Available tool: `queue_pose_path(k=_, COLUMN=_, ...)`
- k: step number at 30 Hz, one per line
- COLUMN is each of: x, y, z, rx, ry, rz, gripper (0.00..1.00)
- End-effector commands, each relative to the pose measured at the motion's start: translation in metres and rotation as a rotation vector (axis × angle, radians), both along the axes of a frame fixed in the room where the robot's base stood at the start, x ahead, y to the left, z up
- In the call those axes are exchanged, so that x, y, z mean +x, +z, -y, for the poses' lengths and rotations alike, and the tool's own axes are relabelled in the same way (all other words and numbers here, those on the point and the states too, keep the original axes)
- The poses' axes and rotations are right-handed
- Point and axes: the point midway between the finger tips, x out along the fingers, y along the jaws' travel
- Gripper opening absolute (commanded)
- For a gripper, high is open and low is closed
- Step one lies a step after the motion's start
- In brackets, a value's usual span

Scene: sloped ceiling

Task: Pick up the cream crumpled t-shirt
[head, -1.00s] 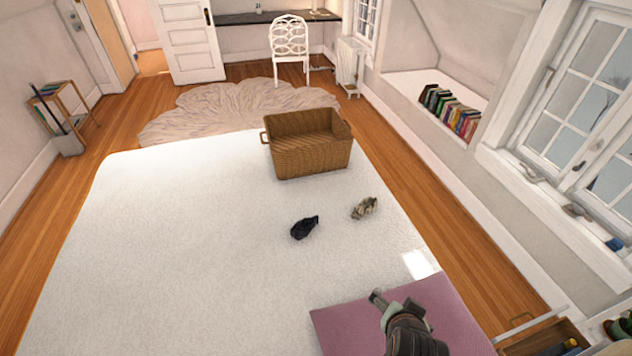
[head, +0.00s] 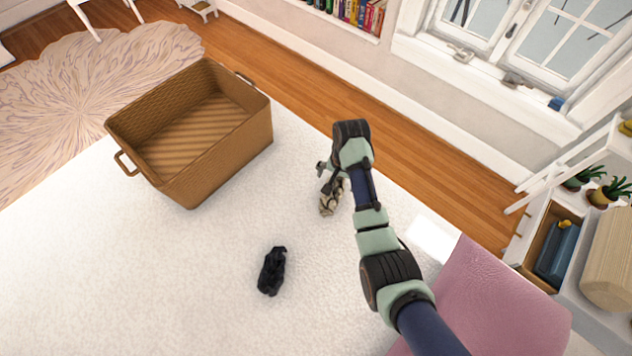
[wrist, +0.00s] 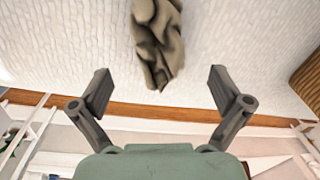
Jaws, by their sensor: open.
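The cream crumpled t-shirt (head: 331,196) lies in a small heap on the white bed, partly hidden behind my arm in the head view. In the wrist view the t-shirt (wrist: 158,42) shows as a beige-brown folded bundle at the top centre, ahead of and between the two fingers. My gripper (wrist: 158,90) is open with nothing between its fingertips. In the head view my gripper (head: 327,178) is beside and over the t-shirt. The head view does not show clearly whether they touch; in the wrist view they look apart.
A wicker basket (head: 255,135) stands open on the bed to the left. A black crumpled cloth (head: 272,271) lies nearer, left of my arm. The bed (head: 130,270) is clear at the left.

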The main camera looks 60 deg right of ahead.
Motion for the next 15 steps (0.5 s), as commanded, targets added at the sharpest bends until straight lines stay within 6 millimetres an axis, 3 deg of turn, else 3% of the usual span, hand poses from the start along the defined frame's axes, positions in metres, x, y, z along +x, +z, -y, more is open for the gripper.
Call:
queue_pose_path(k=4, x=0.002, y=-0.020, z=-0.001, rx=0.001, ry=0.002, rz=-0.001, gripper=1.00)
queue_pose_path(k=10, x=0.003, y=-0.032, z=-0.002, rx=0.001, ry=0.003, rz=-0.001, gripper=1.00)
queue_pose_path(k=15, x=0.007, y=-0.064, z=-0.004, rx=0.001, ry=0.003, rz=-0.001, gripper=1.00)
